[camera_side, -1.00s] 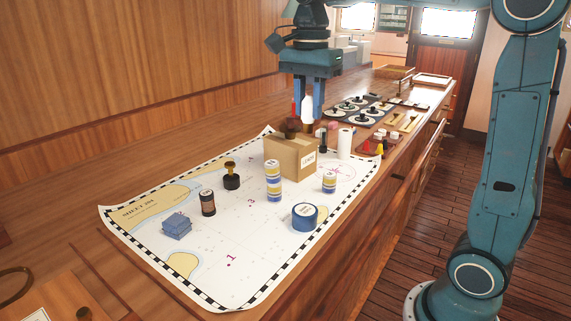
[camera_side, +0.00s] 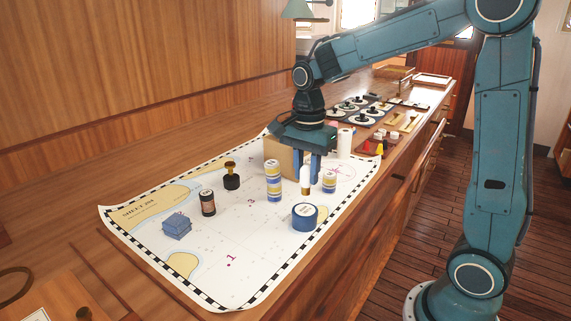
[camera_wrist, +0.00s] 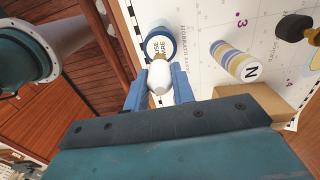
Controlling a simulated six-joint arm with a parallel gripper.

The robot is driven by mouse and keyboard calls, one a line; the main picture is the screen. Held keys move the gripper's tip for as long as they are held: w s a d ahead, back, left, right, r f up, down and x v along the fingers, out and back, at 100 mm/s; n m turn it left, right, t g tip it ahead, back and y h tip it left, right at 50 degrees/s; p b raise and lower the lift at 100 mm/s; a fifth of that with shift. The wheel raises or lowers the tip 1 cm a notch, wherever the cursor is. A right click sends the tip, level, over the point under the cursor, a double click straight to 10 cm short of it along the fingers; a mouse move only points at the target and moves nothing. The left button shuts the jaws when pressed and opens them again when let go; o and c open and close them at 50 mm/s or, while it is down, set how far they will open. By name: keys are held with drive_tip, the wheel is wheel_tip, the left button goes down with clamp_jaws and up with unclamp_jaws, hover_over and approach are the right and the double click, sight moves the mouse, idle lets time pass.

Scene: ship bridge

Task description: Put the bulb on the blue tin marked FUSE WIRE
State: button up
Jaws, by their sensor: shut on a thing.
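The white bulb (camera_side: 306,176) with a brass base is between the fingers of my gripper (camera_side: 307,183), which is shut on it. The bulb hangs base down over the chart, behind the blue tin (camera_side: 305,222) in the side view. In the wrist view the bulb (camera_wrist: 159,80) is between my gripper's (camera_wrist: 159,88) blue fingers. Its base overlaps the near edge of the round blue tin (camera_wrist: 173,52), whose white lid reads FUSE WIRE. The lid is bare, and the side view shows a gap between bulb and tin.
A cardboard box (camera_side: 278,154) is behind my gripper. The chart's front is clear.

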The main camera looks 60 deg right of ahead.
sight(306, 187)
drive_tip(key=shift+f, duration=2.15)
drive_tip(key=shift+f, duration=0.15)
drive_tip(key=o, duration=1)
drive_tip(key=shift+c, duration=0.2)
wheel_tip(306, 187, up, 12)
drive_tip(key=shift+f, duration=0.1)
drive_tip(key=shift+r, duration=0.25)
drive_tip(key=shift+s, duration=0.1)
